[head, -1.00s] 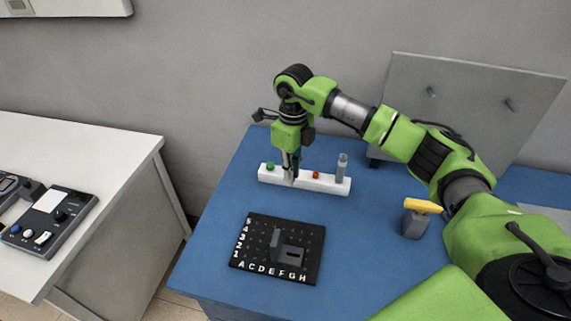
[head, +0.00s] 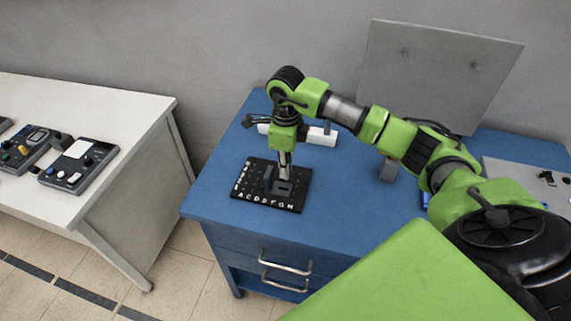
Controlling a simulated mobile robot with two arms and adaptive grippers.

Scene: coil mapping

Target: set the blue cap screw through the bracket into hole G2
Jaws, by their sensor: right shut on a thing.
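The black lettered hole board (head: 247,188) lies on the blue table. The dark grey bracket (head: 298,186) sits on its right part. My right gripper (head: 285,175) points down over the board, with its fingertips at the bracket. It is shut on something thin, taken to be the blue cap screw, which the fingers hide. I cannot tell whether the screw tip touches the bracket or a hole. Hole G2 cannot be made out. My left gripper is out of view.
The white rack (head: 320,137) stands behind the board, partly covered by my right arm. A grey block (head: 388,171) stands to the right. A grey panel (head: 440,70) rises at the back. A white table (head: 100,110) with control boxes is at the left.

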